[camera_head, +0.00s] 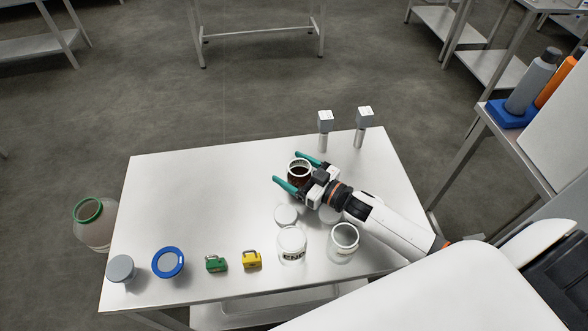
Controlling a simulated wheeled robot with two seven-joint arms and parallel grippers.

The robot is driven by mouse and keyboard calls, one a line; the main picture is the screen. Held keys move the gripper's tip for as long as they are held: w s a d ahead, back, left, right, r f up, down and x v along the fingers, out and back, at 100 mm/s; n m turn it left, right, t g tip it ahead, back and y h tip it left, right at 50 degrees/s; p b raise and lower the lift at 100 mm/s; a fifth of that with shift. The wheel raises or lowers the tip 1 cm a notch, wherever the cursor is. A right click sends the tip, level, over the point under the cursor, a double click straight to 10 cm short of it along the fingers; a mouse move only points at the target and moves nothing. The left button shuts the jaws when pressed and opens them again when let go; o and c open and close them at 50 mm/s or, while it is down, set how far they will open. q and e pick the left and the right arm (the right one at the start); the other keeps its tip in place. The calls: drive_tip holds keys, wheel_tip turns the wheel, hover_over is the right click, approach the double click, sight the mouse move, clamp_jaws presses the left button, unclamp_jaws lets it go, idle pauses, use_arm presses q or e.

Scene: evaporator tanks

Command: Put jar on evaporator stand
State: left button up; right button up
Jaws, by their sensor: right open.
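A small glass jar with dark brown contents (299,174) stands on the white table, toward its back. My right gripper (287,168) is open, its two teal fingers on either side of this jar; I cannot tell whether they touch it. A clear jar with a dark label (292,246) and an open clear jar (343,240) stand nearer the front. Two grey-headed posts (325,122) (364,118) rise at the table's back edge; I cannot tell whether they belong to the evaporator stand. My left gripper is not in view.
White round discs (286,214) lie near my right wrist. The white table (190,205) also holds a grey-lidded container (122,268), a blue ring (168,262), a green padlock (216,263) and a yellow padlock (252,260). A green-rimmed jar (95,225) is beyond the left edge. The table's left middle is clear.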

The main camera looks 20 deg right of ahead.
drive_tip(key=p+v, duration=0.1)
drive_tip(key=v, duration=0.2)
drive_tip(key=p+v, duration=0.1)
drive_tip(key=v, duration=0.3)
drive_tip(key=shift+r, duration=0.25)
drive_tip(key=shift+s+d, duration=0.15)
drive_tip(key=shift+s, duration=0.1)
drive_tip(key=shift+p, duration=0.3)
